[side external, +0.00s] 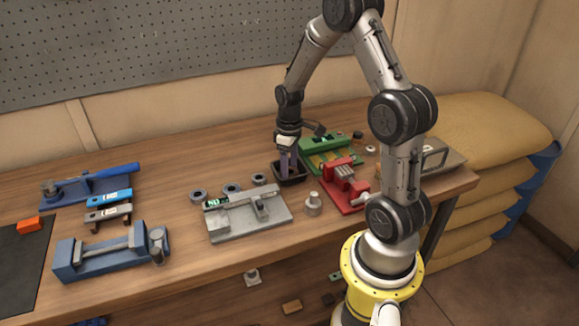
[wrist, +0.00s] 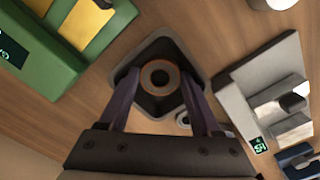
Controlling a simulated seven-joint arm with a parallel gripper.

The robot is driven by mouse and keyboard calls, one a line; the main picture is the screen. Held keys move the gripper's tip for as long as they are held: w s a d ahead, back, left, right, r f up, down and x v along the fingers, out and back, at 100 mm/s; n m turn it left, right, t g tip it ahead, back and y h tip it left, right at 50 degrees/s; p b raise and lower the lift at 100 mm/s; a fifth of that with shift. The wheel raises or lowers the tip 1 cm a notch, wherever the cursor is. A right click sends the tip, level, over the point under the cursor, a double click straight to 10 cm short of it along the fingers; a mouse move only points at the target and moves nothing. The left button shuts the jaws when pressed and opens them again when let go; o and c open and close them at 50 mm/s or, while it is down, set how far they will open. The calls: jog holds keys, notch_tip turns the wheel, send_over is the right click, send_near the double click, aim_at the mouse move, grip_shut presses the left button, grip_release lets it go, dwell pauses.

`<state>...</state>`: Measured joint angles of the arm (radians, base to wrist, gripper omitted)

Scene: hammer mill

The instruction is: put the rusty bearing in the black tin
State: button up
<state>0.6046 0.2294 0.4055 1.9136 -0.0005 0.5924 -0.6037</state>
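The rusty bearing (wrist: 160,77), a dark ring with an orange-brown edge, shows between my fingertips in the wrist view. The black tin (wrist: 192,57), a rounded square tray, lies around and below it. In the side view the tin (side external: 303,180) stands on the bench and hides the bearing. My gripper (side external: 289,172) points down with its fingertips at the tin; it also shows in the wrist view (wrist: 160,76). The fingers appear closed against the bearing's two sides. I cannot tell whether the bearing touches the tin's floor.
Several grey bearings (side external: 231,189) lie left of the tin. A grey fixture (side external: 240,222), a small metal post (side external: 313,205), a red vise (side external: 347,192) and a green fixture (side external: 322,146) stand close around. Blue tools (side external: 100,256) are at the left.

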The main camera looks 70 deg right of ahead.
jog(key=shift+o, duration=0.3)
notch_tip(320, 180, up, 12)
jog(key=s+a+r+t, duration=0.1)
jog(key=s+a+r, duration=0.1)
jog(key=a+r, duration=0.3)
jog(key=s+a+r+t, duration=0.2)
jog(key=s+a+r, duration=0.1)
jog(key=a, duration=0.5)
jog(key=s+a+t, duration=0.2)
jog(key=s+a, duration=0.5)
jog(key=s, duration=0.1)
jog(key=shift+s+a+r+t, duration=0.15)
jog(key=shift+a+r+t, duration=0.1)
jog(key=shift+t, duration=0.05)
